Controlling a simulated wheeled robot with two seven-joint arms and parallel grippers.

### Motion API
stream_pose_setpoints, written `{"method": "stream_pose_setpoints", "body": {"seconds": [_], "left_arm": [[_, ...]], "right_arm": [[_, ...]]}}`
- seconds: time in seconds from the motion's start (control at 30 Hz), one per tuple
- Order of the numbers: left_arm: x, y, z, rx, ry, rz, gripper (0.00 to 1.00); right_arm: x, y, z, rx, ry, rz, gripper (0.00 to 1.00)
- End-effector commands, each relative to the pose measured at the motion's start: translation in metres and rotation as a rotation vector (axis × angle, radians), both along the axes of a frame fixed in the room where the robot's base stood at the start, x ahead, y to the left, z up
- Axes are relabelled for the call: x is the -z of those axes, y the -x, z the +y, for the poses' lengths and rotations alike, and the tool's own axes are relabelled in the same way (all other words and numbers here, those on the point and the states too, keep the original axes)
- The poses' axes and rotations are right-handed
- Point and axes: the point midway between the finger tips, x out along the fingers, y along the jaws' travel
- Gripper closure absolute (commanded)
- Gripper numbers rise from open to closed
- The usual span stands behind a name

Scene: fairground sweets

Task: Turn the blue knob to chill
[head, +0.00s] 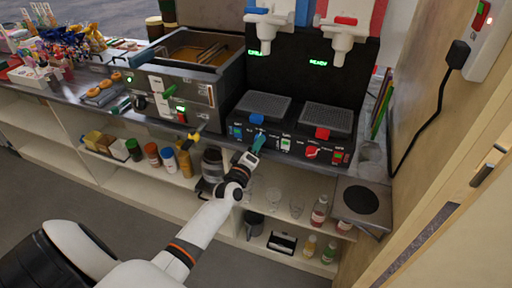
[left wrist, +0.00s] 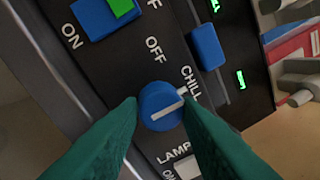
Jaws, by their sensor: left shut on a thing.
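The blue knob (left wrist: 160,107) sits on the black front panel of the slush machine, in the left wrist view. Its white pointer line slants up to the right, toward the printed CHILL label (left wrist: 190,85). OFF is printed above the knob. The teal fingers of my left gripper (left wrist: 163,112) are on both sides of the knob and shut on it. In the head view my left gripper (head: 258,141) reaches the panel below the left drip tray (head: 263,106) and hides the knob. My right gripper is in neither view.
A blue rocker switch with a green part (left wrist: 105,15) is beside the knob, marked ON. A blue tab (left wrist: 207,46) sticks out nearby. A red knob (head: 312,152) is on the right half. Glasses and bottles (head: 319,212) stand on the shelf below.

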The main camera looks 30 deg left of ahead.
Motion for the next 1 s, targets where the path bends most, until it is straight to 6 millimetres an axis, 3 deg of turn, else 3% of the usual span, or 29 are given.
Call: {"method": "stream_pose_setpoints", "body": {"seconds": [0.5,0.53,0.67,1.0], "left_arm": [[0.0009,0.0001,-0.0005,0.001,0.020,-0.002,0.92],[0.0010,0.0001,-0.0004,0.001,0.020,-0.002,0.67],[0.0009,0.0002,-0.0004,0.001,0.019,-0.003,0.47],[0.0012,0.0034,-0.0007,0.001,0.019,-0.003,0.47]], "right_arm": [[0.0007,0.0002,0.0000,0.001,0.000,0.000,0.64],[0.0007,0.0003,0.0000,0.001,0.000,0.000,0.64],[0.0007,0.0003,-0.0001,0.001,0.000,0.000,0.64],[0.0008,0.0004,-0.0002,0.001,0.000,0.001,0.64]]}}
